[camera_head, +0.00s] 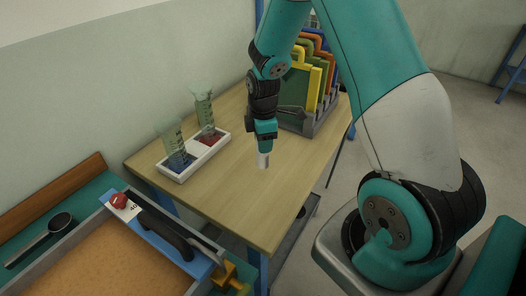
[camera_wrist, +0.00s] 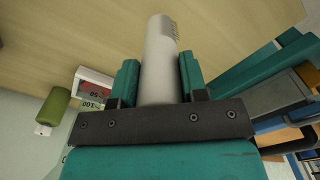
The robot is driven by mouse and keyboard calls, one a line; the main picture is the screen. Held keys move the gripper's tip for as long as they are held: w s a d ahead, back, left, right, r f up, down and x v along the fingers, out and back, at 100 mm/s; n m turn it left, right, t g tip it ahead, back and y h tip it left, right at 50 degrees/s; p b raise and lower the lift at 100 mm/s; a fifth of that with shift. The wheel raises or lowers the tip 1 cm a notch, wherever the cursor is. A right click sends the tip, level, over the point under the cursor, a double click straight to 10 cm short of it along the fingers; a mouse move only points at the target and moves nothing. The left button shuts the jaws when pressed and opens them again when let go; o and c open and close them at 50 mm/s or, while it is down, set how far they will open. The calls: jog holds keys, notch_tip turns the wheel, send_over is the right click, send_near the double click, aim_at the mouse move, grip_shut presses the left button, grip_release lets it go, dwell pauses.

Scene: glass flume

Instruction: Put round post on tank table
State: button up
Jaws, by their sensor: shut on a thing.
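The round post (camera_head: 263,160) is a light grey cylinder. My gripper (camera_head: 263,147) is shut on it and holds it upright over the wooden top of the tank table (camera_head: 222,196). In the wrist view the post (camera_wrist: 158,60) stands between the two teal fingers of my gripper (camera_wrist: 158,82), its far end pointing towards the wooden top (camera_wrist: 60,40). I cannot tell whether the post's lower end touches the table or is a little above it.
A white tray (camera_head: 178,178) with two glass beakers stands on the table's left. A rack (camera_head: 296,124) of coloured boards stands at the back right. A sand-filled flume (camera_head: 112,262) with a blue-and-black tool lies front left. The table's front middle is clear.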

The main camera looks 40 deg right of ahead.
aim_at(262, 161)
jog(key=shift+f, duration=2.2)
jog(key=shift+f, duration=0.2)
jog(key=o, duration=1)
jog(key=shift+r, duration=0.15)
